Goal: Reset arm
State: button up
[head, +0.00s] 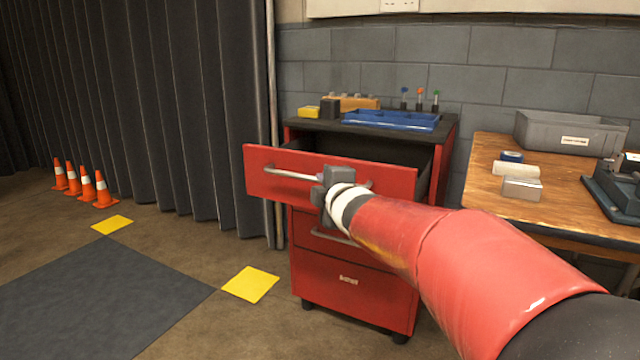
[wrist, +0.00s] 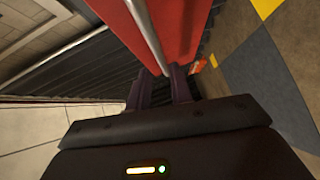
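My gripper (head: 322,188) is at the front of the top drawer (head: 258,186) of a red tool cabinet, close to the right part of its handle (head: 290,174). The drawer is pulled out, and its dark inside shows behind the front. In the wrist view, the two dark fingers of my gripper (wrist: 161,84) stand apart with a gap between them. The metal handle (wrist: 146,30) runs down towards that gap, in front of the red drawer face (wrist: 185,30). I cannot tell whether a finger touches it. My arm stretches in from the lower right.
A wooden bench (head: 485,150) with a grey bin (head: 570,132) stands to the right. Several cones (head: 87,185) line the dark curtain.

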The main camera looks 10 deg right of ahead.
jog(key=s+d+m+g+h+p, duration=0.25)
jog(key=s+m, duration=0.25)
jog(key=s, duration=0.3)
jog(key=s+d+m+g+h+p, duration=0.2)
jog(key=s+d+m+p, duration=0.15)
jog(key=s+m, duration=0.4)
jog(key=s+a+f+m+g+y+p, duration=0.1)
jog(key=s+f+m+g+p, duration=0.1)
jog(key=s, duration=0.7)
jog(key=s+f+m+g+p, duration=0.2)
jog(key=s+f+m+g, duration=0.1)
jog(key=s, duration=0.7)
jog(key=shift+s+a+f+m+g+y, duration=0.15)
jog(key=shift+a+f+m+g+y, duration=0.3)
jog(key=shift+f, duration=0.45)
